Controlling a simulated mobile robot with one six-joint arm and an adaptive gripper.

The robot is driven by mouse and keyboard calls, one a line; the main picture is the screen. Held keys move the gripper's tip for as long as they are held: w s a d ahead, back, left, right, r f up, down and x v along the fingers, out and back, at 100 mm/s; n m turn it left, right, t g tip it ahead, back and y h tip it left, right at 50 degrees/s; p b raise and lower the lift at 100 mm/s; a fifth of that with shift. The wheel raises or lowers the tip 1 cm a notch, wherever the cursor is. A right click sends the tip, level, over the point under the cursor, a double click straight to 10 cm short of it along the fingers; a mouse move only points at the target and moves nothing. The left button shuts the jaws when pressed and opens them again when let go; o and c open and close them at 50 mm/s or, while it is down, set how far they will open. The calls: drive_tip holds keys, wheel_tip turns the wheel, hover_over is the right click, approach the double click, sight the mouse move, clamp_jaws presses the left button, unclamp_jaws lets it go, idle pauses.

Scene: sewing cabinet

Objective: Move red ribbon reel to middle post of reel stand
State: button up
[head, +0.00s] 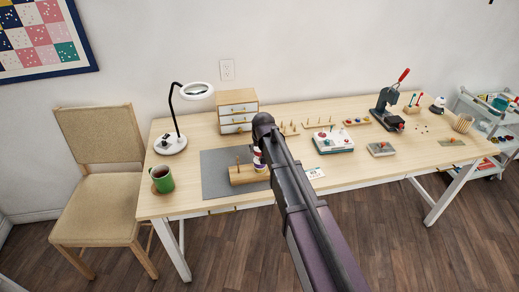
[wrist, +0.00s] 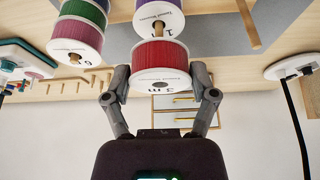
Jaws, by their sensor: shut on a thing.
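The red ribbon reel (wrist: 161,58), with white ends, is between the two fingers of my gripper (wrist: 161,80) in the wrist view. The fingers are shut on its sides. I cannot tell whether the red reel touches that post. A bare post (wrist: 248,24) stands to the right. The wooden reel stand (head: 241,178) is on the grey mat in the head view. My arm hides part of the stand and most of the gripper there.
Another post holds stacked reels, the nearest one purple-pink (wrist: 75,37), left of the gripper in the wrist view.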

drive_tip(key=shift+f+b, duration=1.2)
drive_tip(key=shift+f, duration=0.05)
idle(0.4)
drive_tip(key=o, duration=0.9)
drive_tip(key=shift+c, duration=0.2)
drive_tip(key=shift+s, duration=0.1)
